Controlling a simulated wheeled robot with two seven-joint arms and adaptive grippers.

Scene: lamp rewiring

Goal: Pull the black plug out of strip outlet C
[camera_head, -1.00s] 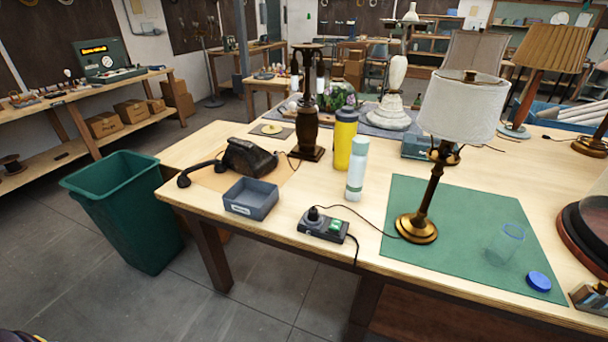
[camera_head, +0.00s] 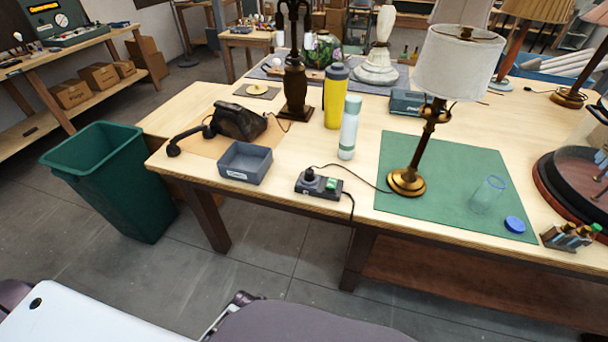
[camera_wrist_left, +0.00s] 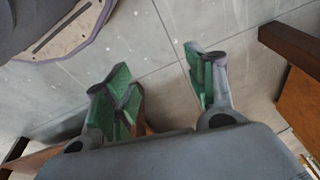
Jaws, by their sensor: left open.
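The power strip (camera_head: 326,189) lies near the front edge of the workbench in the head view. A black plug (camera_head: 309,174) stands in its left end, and a cord runs from it to the brass lamp (camera_head: 407,181). A green switch (camera_head: 331,184) shows at the strip's right end. The outlet letters are too small to read. My left gripper (camera_wrist_left: 165,88) shows in the left wrist view with green-padded fingers apart and nothing between them, over the grey floor. The strip is not in the wrist view. My right gripper is not in view.
A grey open box (camera_head: 246,163) stands left of the strip. A white-green bottle (camera_head: 350,130) and a yellow bottle (camera_head: 336,98) stand behind it. The green mat (camera_head: 450,160) lies to the right. A green bin (camera_head: 108,180) stands on the floor at left.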

